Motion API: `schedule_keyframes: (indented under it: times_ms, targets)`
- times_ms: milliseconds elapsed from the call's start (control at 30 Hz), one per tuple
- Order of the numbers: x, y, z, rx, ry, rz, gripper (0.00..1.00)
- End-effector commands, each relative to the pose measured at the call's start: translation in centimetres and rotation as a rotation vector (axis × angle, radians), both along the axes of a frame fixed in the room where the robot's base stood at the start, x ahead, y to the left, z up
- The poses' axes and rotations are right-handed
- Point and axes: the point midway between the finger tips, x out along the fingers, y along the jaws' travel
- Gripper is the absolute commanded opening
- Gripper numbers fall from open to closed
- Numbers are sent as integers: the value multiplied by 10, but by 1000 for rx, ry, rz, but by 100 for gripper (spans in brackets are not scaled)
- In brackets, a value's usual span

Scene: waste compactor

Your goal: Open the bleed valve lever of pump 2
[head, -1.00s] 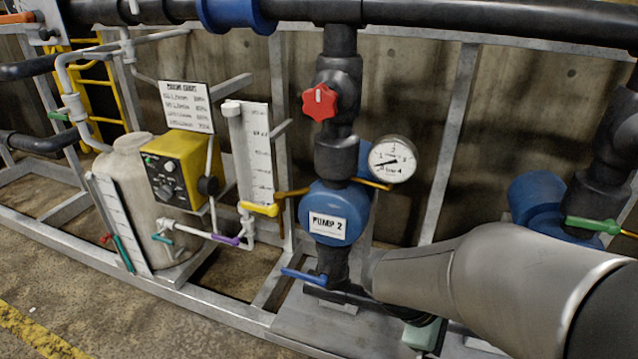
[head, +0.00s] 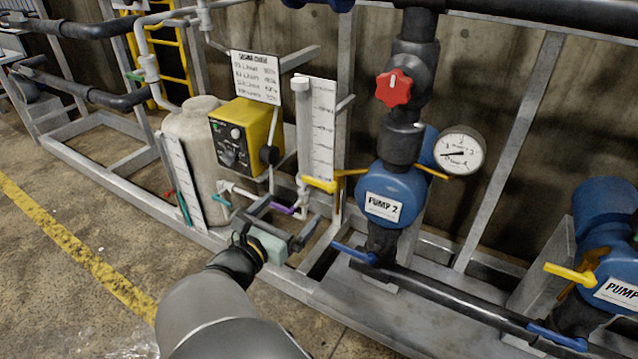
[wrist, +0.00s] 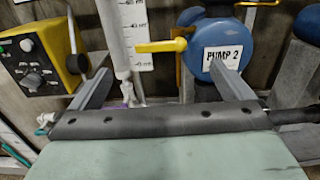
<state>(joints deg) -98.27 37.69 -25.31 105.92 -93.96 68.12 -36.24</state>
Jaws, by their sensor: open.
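Pump 2 (head: 393,190) is a blue round body with a white PUMP 2 label; it also shows in the wrist view (wrist: 224,55). A yellow lever (head: 320,185) points left at its left side, in front of the white scale; it also shows in the wrist view (wrist: 160,46). An orange lever (head: 432,172) is on the right, and a blue lever (head: 353,252) sits low on the pipe. No label marks which is the bleed valve lever. My gripper (head: 285,215) is open and empty, below and left of the pump. Its fingers (wrist: 165,75) frame the yellow lever in the wrist view, apart from it.
A yellow control box (head: 247,135), a tank (head: 200,150) and a purple lever (head: 290,209) are to the left. Another pump (head: 608,280) is at the right. The floor at front left is clear.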

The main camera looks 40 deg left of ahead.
Motion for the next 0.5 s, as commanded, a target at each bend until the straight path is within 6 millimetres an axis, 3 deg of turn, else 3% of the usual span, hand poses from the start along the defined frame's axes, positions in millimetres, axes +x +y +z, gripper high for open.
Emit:
schedule_keyframes:
  times_ms: [300,500]
  targets:
    - [72,4,-3,2,0,-4,100]
    - [106,7,-2,3,0,-3,100]
